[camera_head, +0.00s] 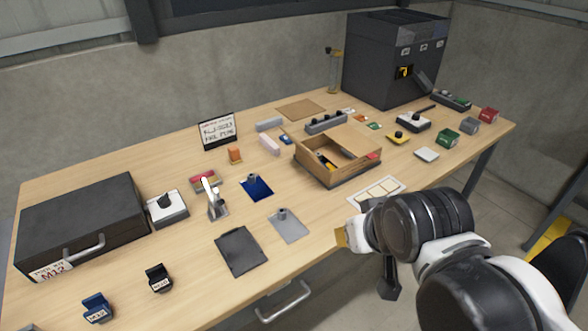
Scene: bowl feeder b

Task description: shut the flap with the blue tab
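A wooden box (318,178) stands on the table right of centre. Its right-hand flap (347,141) with a red tab (373,156) lies over the right part of the box. The left part is open, and dark and yellow items show inside. A small blue piece (286,139) shows at the box's upper left, by a wooden panel edge; it looks like the blue tab on a flap swung outward, but it is too small to be sure. My gripper (347,235) is at the table's front edge, below and apart from the box. My wrist hides most of its fingers.
A pale tray (378,192) lies between the box and my arm. A pink block (269,145) and a grey block (269,124) lie left of the box. A black knob unit (326,123) stands behind it. A dark machine (385,70) stands at the back right.

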